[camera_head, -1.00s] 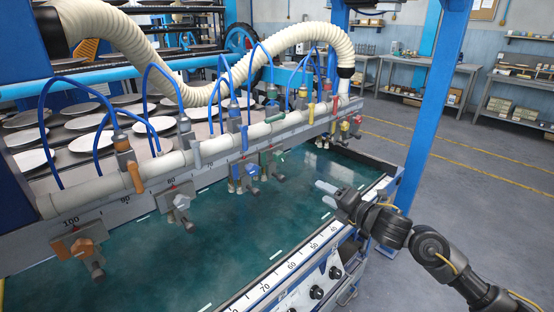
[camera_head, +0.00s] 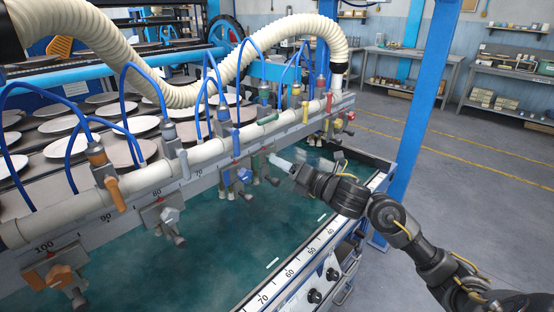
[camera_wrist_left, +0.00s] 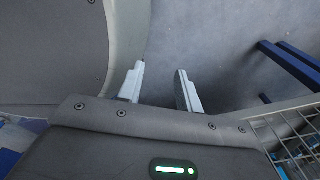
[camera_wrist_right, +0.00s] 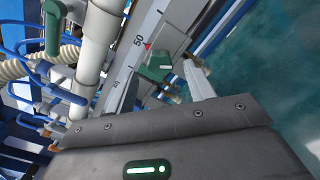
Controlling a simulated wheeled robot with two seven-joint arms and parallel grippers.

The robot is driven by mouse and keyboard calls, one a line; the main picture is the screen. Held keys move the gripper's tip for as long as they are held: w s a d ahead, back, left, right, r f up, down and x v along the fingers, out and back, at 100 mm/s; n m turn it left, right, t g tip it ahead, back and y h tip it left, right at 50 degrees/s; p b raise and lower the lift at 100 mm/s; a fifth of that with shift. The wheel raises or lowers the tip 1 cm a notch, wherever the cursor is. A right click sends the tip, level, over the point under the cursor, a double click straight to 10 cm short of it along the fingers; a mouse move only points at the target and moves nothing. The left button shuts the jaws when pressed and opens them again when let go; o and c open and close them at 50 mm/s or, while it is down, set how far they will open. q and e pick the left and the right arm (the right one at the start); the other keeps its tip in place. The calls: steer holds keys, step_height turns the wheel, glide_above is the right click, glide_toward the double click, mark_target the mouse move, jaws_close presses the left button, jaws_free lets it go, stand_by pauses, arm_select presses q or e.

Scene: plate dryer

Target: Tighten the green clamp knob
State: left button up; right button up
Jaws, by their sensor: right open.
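The green clamp knob (camera_wrist_right: 160,65) shows in the right wrist view, beside the scale rail near the 50 mark. My right gripper (camera_wrist_right: 163,88) is open, with the knob in front of the gap between its fingers. No firm hold on it shows. In the head view my right gripper (camera_head: 279,164) reaches in from the right to the green clamp, and its fingers partly hide that clamp. My left gripper (camera_wrist_left: 160,88) is open and empty in its own wrist view, above grey floor, and is out of the head view.
The blue clamp (camera_head: 237,176) hangs close left of my right gripper, with a grey clamp (camera_head: 163,217) and an orange clamp (camera_head: 58,277) further left. A green valve handle (camera_head: 268,119) sits on the pipe above. The green bed (camera_head: 215,245) below has open room.

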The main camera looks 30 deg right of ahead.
steer(key=x, duration=0.2)
steer(key=shift+w+a, duration=0.15)
steer(key=shift+w, duration=0.3)
arm_select(q)
steer(key=shift+s+d+r, duration=0.1)
steer(key=shift+d+r, duration=0.2)
steer(key=shift+d, duration=0.55)
steer(key=shift+a, duration=0.55)
arm_select(e)
steer(key=c, duration=1)
